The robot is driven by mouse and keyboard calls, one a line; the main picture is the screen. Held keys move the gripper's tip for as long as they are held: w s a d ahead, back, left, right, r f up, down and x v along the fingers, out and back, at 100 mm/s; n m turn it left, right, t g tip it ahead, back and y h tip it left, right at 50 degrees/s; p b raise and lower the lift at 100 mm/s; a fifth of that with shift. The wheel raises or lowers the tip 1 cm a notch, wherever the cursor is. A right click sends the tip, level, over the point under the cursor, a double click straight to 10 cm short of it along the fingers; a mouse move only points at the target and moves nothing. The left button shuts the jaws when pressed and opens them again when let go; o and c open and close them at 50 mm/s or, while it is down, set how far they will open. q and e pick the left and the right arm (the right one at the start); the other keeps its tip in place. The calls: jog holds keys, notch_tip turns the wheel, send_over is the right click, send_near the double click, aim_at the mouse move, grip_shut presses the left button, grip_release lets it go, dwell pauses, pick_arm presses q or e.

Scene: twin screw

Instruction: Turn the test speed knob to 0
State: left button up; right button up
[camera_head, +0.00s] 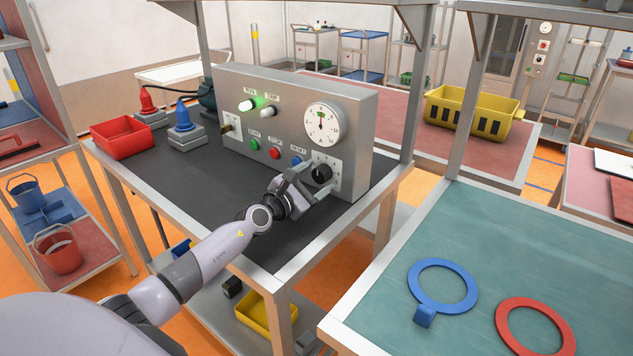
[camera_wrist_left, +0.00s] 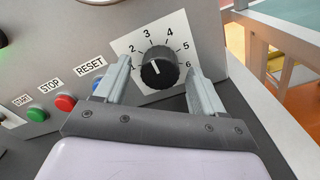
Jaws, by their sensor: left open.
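The test speed knob (camera_head: 321,174) is black and round, on a pale numbered dial plate at the lower right of the grey control panel (camera_head: 362,130). In the left wrist view the knob (camera_wrist_left: 160,72) sits in the middle of numbers running from 1 at left to 6 at right. Its white mark points up and slightly left, roughly toward 3. My left gripper (camera_head: 307,180) is open in front of the dial. In the left wrist view its fingers stand on either side of the knob, with a visible gap on both sides. My right gripper is not in view.
The RESET button (camera_head: 296,161), partly hidden by a finger in the wrist view, is close left of the dial. The red STOP button (camera_head: 275,153) and green START button (camera_head: 254,144) are further left. A red bin (camera_head: 122,138) stands on the dark bench top.

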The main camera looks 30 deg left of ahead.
pick_arm(q)
jog(key=shift+w, duration=0.4)
jog(key=c, duration=1.1)
jog(key=shift+o, duration=0.2)
